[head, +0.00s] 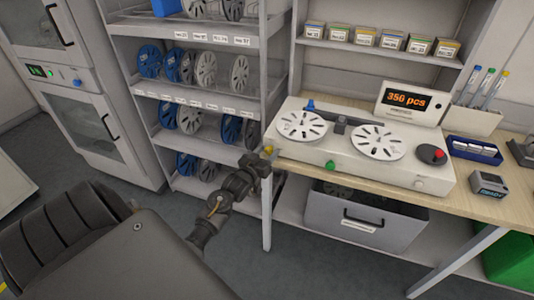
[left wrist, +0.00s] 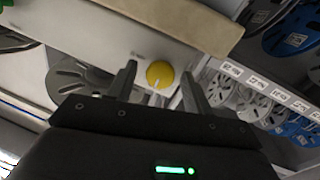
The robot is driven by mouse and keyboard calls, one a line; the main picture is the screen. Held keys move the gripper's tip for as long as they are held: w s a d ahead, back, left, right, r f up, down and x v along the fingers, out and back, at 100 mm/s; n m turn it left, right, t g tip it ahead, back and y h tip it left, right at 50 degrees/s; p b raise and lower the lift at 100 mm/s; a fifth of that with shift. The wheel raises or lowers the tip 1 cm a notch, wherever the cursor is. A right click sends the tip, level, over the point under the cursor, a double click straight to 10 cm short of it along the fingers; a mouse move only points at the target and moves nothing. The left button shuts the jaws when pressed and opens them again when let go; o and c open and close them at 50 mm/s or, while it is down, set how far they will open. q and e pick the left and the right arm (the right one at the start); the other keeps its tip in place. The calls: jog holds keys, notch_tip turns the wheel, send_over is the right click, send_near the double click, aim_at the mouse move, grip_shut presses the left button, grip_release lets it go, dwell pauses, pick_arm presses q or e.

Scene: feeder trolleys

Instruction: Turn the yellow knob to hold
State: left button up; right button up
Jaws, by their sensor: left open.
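The yellow knob (left wrist: 159,74) sits on the front face of the white reel counter, with a pale pointer line on it, in the left wrist view. In the head view the knob (head: 268,150) shows small at the counter's left end. My left gripper (left wrist: 158,80) is open, with one finger on each side of the knob; I cannot tell whether they touch it. In the head view the left gripper (head: 262,160) is at the counter's front left corner. The label beside the knob is too small to read. My right gripper is not in view.
A grey drawer bin (head: 350,222) is under the wooden bench. A shelf rack (head: 215,88) with blue and white reels stands close to the left.

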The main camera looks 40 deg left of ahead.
pick_arm(q)
jog(key=c, duration=0.8)
jog(key=shift+d, duration=0.15)
jog(key=shift+c, duration=0.8)
